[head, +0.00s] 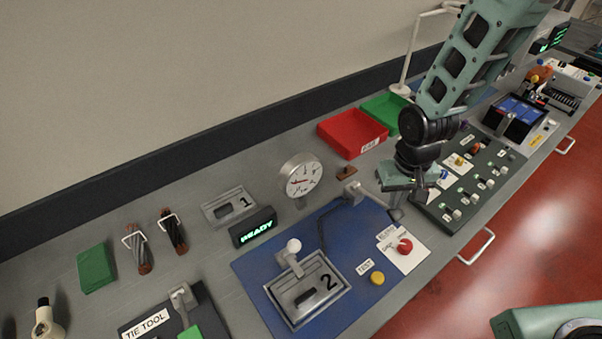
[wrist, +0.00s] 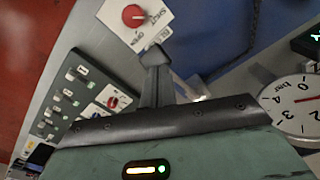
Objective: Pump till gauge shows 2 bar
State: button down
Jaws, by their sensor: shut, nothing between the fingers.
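The round white gauge (head: 302,175) stands behind the blue mat in the head view. Its needle looks roughly horizontal, but I cannot read the value. Part of the gauge (wrist: 297,108) shows at the right edge of the wrist view, with "bar" legible. A lever with a white ball knob (head: 293,246) rises at the plate marked 2 (head: 308,292). My gripper (head: 396,213) is shut and empty, pointing down above the right end of the mat. Its closed fingers (wrist: 156,54) show in the wrist view, near a red knob (wrist: 132,15) on a card marked SHUT and OPEN.
The red knob (head: 405,246) and a yellow button (head: 377,278) are right of the plate. A dark switch panel (head: 470,180) lies right of my gripper. A red bin (head: 352,132) and green bin (head: 383,106) stand behind.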

notch_tip(320, 180, up, 8)
jog(key=p, duration=0.5)
jog(key=shift+w+a+f, duration=0.25)
jog(key=shift+w, duration=0.1)
jog(key=shift+f, duration=0.15)
